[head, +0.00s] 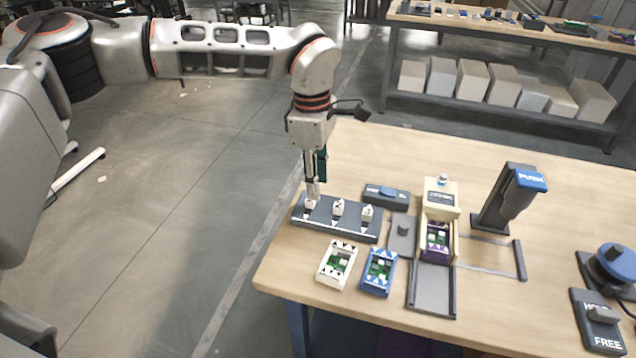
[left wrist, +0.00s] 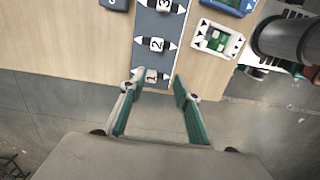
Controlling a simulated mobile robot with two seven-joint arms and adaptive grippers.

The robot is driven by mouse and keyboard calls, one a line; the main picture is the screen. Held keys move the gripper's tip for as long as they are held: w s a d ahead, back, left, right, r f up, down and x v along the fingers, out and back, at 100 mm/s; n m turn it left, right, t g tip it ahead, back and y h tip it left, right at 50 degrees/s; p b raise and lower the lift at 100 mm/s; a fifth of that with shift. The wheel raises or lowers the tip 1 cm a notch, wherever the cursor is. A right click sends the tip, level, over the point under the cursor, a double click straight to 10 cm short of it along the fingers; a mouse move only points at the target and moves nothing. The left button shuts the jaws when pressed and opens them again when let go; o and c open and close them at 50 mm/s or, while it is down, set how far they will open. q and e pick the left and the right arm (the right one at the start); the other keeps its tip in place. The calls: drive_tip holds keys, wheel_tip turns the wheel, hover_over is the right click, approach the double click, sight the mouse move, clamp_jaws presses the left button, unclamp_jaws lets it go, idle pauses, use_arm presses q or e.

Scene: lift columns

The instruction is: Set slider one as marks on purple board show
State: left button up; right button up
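The dark slider panel (head: 340,228) lies at the table's left end with three white knobs. The knob of slider one (head: 310,204) is the leftmost; in the left wrist view its "1" face (left wrist: 152,76) shows between the fingertips. Knobs two (head: 338,207) and three (head: 367,213) stand beside it. The purple board (head: 437,240) sits in the cream fixture; its marks are too small to read. My left gripper (head: 312,192) points down at slider one. In the left wrist view its fingers (left wrist: 159,80) are apart, on either side of the knob, with gaps. My right gripper is not in view.
A white board (head: 337,266) and a blue board (head: 378,272) lie in front of the panel. A dark switch box (head: 386,196) is behind it. A PUSH press (head: 508,200) and a HOLD/FREE box (head: 597,322) stand farther right.

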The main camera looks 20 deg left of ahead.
sight(310, 202)
use_arm(q)
drive_tip(key=shift+w+a+r+y, duration=0.15)
drive_tip(key=shift+w+a+r, duration=0.15)
drive_tip(key=shift+a, duration=0.15)
drive_tip(key=shift+w+a+r+y, duration=0.15)
drive_tip(key=shift+w+a, duration=0.15)
drive_tip(key=shift+a, duration=0.1)
drive_tip(key=shift+w+a, duration=0.15)
drive_tip(key=shift+a, duration=0.05)
wheel_tip(310, 202, down, 8)
drive_tip(key=shift+r, duration=0.25)
